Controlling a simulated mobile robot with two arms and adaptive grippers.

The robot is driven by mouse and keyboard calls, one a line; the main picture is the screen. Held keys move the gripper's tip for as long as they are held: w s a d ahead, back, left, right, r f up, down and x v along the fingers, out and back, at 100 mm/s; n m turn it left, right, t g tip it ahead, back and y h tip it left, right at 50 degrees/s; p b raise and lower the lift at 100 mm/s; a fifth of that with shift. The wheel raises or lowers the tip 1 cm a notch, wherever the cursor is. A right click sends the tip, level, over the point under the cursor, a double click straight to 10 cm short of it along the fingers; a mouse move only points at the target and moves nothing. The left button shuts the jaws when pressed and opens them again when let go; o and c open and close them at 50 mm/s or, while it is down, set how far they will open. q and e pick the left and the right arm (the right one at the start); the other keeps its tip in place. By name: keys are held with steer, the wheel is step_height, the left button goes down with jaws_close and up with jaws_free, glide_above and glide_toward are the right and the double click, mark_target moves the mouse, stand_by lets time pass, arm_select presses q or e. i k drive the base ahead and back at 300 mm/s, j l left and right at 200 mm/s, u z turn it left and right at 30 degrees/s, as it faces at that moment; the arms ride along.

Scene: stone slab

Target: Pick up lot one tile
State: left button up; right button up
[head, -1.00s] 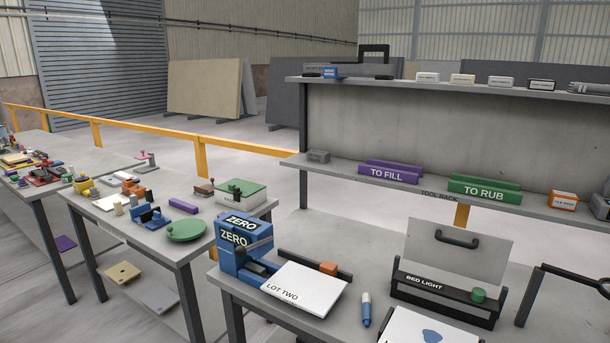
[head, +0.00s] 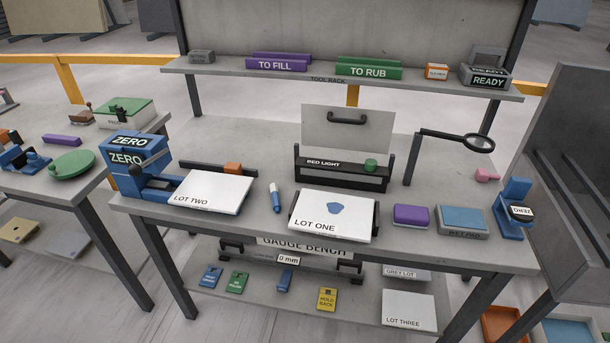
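The lot one tile (head: 352,216) is a white slab labelled LOT ONE with a blue patch in its middle. It lies at the front middle of the gauge bench, tilted slightly toward me, with dark holder parts at its left and right sides. Neither of my grippers shows in the head view.
The lot two tile (head: 212,192) lies to the left by the blue ZERO gauge (head: 128,150). A blue marker (head: 275,197) stands between the tiles. The bed light (head: 343,173) is behind lot one. A purple block (head: 411,215) and a blue-topped box (head: 462,221) are to the right.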

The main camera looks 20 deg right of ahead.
mark_target(334, 215)
steer(key=z, duration=0.4)
steer(key=i+j+z, duration=0.1)
steer(key=z, duration=0.35)
steer(key=j+z, duration=0.15)
steer(key=z, duration=0.25)
